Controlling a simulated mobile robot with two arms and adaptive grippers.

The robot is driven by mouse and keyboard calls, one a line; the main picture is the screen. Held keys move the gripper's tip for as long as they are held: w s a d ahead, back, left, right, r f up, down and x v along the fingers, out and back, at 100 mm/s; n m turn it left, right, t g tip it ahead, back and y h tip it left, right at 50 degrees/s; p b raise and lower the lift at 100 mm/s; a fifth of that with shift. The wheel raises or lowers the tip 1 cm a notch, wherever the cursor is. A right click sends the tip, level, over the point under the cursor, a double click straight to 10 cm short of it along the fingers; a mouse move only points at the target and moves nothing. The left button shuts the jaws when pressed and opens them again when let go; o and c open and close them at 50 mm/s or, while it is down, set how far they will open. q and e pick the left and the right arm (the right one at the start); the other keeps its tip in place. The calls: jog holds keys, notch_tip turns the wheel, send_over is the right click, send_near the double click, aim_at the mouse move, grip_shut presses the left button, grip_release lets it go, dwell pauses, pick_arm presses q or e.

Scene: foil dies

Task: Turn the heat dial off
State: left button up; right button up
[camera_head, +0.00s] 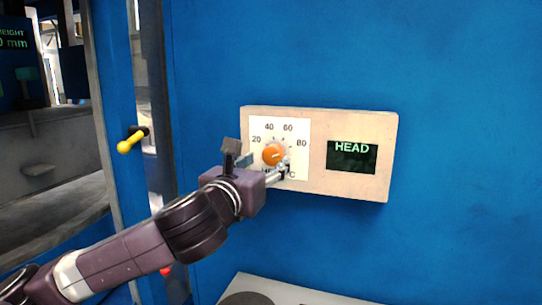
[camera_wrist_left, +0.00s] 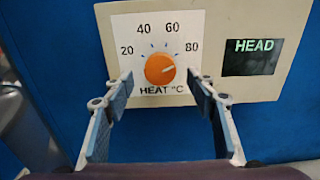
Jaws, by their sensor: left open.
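The orange heat dial (camera_head: 273,153) sits on a white scale plate marked 20, 40, 60 and 80, on a beige panel (camera_head: 318,125). My left gripper (camera_head: 260,159) is open in front of the dial. In the left wrist view its two fingers (camera_wrist_left: 160,78) stand left and right of the dial with gaps on both sides. I cannot tell how far they are from the panel. My right gripper is not in view.
A dark display (camera_head: 352,157) reading HEAD is right of the dial on the same panel. A yellow-handled lever (camera_head: 131,141) sticks out at the left. A pale surface with dark round parts (camera_head: 285,292) lies below. The blue wall around the panel is clear.

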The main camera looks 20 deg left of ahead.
aim_at(271, 158)
pick_arm(q)
jog(key=shift+w+d+p, duration=0.1)
jog(key=shift+w+p, duration=0.25)
jog(key=shift+w, duration=1.7)
jog(key=shift+c, duration=0.3)
jog(key=c, duration=1.1)
